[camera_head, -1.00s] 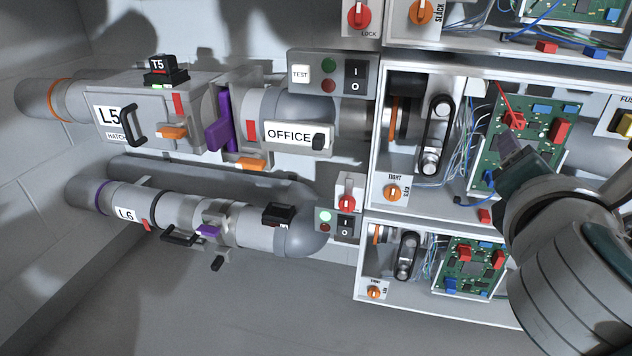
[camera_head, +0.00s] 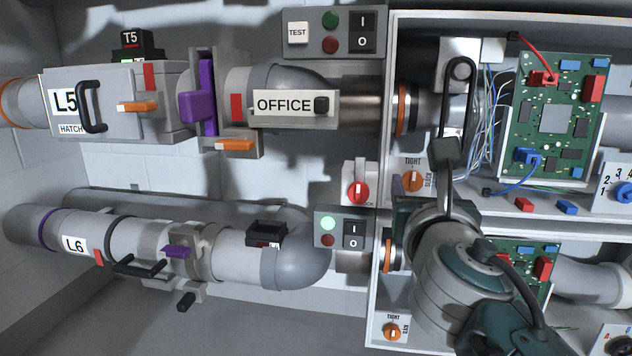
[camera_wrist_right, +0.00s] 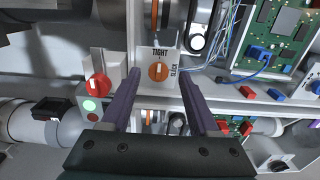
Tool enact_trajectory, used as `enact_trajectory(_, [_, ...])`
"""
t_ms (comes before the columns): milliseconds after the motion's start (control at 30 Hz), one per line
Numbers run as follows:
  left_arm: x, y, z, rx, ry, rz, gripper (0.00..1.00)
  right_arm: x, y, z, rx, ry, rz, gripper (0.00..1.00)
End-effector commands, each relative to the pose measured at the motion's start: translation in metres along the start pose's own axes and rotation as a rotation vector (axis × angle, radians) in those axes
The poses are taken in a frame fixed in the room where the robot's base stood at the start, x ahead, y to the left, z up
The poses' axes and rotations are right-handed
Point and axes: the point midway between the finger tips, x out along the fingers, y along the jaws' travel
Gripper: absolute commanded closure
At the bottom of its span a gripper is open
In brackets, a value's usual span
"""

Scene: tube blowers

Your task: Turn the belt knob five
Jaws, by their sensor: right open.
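The belt knob of line five is an orange dial (camera_head: 412,181) on a white plate marked TIGHT and SLACK, at the lower left of the upper cabinet. It also shows in the right wrist view (camera_wrist_right: 158,72), its light mark roughly upright, toward TIGHT. My right gripper (camera_head: 420,190) is just below and in front of the knob in the head view, partly hidden by its own wrist. In the right wrist view my right gripper (camera_wrist_right: 160,84) is open, its purple fingers either side of the knob and empty. I cannot tell any contact. My left gripper is not in view.
A red lock knob (camera_head: 358,188) sits close left of the belt knob. A similar orange knob (camera_head: 392,332) is in the lower cabinet. The black belt (camera_head: 457,75), loose wires (camera_head: 490,120) and a green circuit board (camera_head: 555,118) are to the right.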

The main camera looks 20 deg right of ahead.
Motion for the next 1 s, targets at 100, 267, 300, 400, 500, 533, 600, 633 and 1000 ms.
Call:
enact_trajectory(100, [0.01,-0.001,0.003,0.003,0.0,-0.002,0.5,0.022,0.0,-0.002,0.002,-0.002,-0.001,0.39])
enact_trajectory(267, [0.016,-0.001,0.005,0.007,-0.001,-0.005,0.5,0.04,0.0,-0.002,0.001,0.0,-0.002,0.39])
enact_trajectory(300, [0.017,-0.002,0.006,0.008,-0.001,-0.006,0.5,0.042,0.0,-0.002,0.002,0.0,-0.001,0.39])
enact_trajectory(400, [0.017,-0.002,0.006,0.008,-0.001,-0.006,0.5,0.046,0.0,-0.001,0.001,0.001,0.0,0.39])
enact_trajectory(500, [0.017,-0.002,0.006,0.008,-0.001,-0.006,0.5,0.046,0.0,-0.001,0.001,0.001,0.0,0.39])
enact_trajectory(533, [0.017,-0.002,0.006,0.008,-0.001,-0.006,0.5,0.046,0.0,-0.001,0.001,0.001,0.0,0.39])
enact_trajectory(600, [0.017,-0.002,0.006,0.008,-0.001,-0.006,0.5,0.046,0.0,0.0,0.001,0.001,0.0,0.39])
enact_trajectory(633, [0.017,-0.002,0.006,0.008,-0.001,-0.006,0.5,0.046,0.0,-0.001,0.001,0.001,0.0,0.39])
enact_trajectory(1000, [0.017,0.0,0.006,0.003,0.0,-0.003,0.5,0.046,0.0,-0.001,0.002,0.001,-0.001,0.79])
